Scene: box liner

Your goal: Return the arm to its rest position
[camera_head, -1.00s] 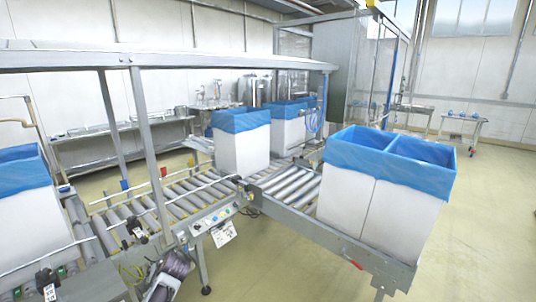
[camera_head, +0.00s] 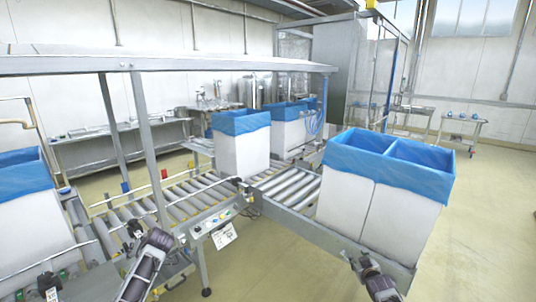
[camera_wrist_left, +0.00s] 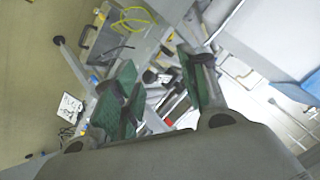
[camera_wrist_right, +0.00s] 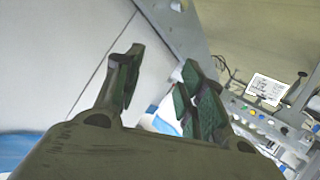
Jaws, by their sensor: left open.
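My left gripper (camera_head: 160,239) is at the lower left of the head view, in front of the roller conveyor. In the left wrist view (camera_wrist_left: 158,62) its green-padded fingers stand apart with nothing between them. My right gripper (camera_head: 359,264) is at the bottom of the head view, low in front of the right-hand pair of boxes. In the right wrist view (camera_wrist_right: 164,60) its fingers are also apart and empty, with a white box wall beyond them. The right-hand white boxes (camera_head: 388,215) stand side by side with blue liners (camera_head: 400,163) folded over their rims.
Another lined box (camera_head: 240,155) stands on the conveyor (camera_head: 190,195), and one more (camera_head: 35,235) is at the left edge. A metal frame post (camera_head: 150,150) rises near my left arm. A control panel (camera_head: 213,220) sits on the conveyor's side. Floor (camera_head: 480,240) is open at right.

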